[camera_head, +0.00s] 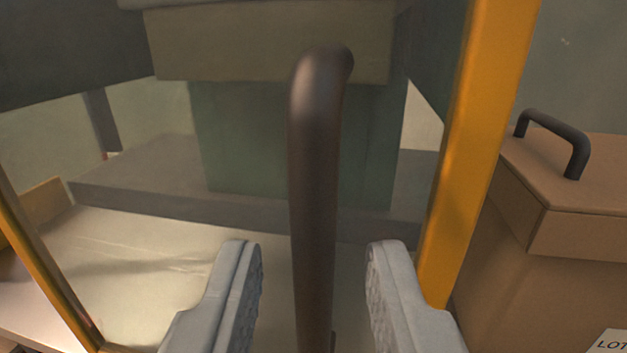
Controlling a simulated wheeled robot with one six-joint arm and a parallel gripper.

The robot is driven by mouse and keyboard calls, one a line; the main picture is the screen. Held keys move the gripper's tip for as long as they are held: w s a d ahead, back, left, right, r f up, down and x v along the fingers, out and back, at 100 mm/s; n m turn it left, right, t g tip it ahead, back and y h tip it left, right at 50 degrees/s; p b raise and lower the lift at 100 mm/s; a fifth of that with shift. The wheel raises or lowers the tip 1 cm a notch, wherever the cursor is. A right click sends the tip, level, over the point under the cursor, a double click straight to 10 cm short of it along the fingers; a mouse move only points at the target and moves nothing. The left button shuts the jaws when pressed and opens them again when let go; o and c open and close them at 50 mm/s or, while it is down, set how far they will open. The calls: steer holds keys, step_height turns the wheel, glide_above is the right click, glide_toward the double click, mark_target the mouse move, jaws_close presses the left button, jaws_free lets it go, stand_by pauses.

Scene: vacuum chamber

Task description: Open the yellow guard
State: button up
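The yellow guard (473,150) shows as an upright yellow post at the right and a thinner slanted yellow bar at the lower left, with a see-through pane between them. A dark upright bar handle (313,180) stands in the middle of the view, its top end bent. My gripper (313,268) is open, with one grey finger on each side of the handle's lower part. Gaps show between the handle and both fingers. The handle's lower end runs out of the picture.
A brown lidded box (560,240) with a dark handle on its lid stands close to the right of the yellow post. Behind the pane are a greenish block (290,145) on a grey base and a pale floor surface (150,265).

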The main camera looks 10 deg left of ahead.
steer(key=shift+w+a, duration=0.2)
steer(key=shift+w, duration=1.2)
jaws_close()
